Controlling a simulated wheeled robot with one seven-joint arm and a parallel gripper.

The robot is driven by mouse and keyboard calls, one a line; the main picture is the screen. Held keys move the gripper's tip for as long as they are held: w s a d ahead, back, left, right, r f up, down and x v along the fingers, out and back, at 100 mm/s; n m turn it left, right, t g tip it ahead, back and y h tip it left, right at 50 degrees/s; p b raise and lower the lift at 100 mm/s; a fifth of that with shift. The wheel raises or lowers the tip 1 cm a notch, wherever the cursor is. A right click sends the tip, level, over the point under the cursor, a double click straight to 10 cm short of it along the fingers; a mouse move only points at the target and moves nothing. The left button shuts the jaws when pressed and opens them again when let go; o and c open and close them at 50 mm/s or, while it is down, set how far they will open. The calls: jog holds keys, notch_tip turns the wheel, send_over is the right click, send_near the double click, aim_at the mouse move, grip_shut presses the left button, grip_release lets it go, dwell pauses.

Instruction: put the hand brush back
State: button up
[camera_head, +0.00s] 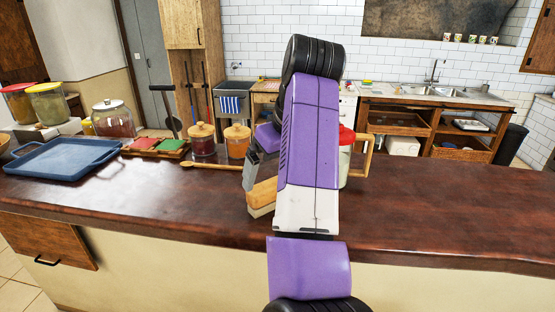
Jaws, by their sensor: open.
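A tan wooden block with a pale lower edge, which looks like the hand brush (263,193), shows on the counter just left of my forearm. My purple and white arm hides its right part. My gripper (251,174) is open, with a grey finger at the block's upper left. The rest of the gripper is hidden behind my arm. I cannot tell whether the block is between the fingers or touching them.
The dark wooden counter (440,215) is clear at right. A blue tray (62,160), lidded jars (201,139), a red-and-green tray (157,146) and a wooden spoon (205,166) are at left.

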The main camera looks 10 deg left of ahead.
jog(key=shift+v, duration=1.65)
jog(key=shift+s+d+f, duration=0.1)
jog(key=shift+s, duration=0.1)
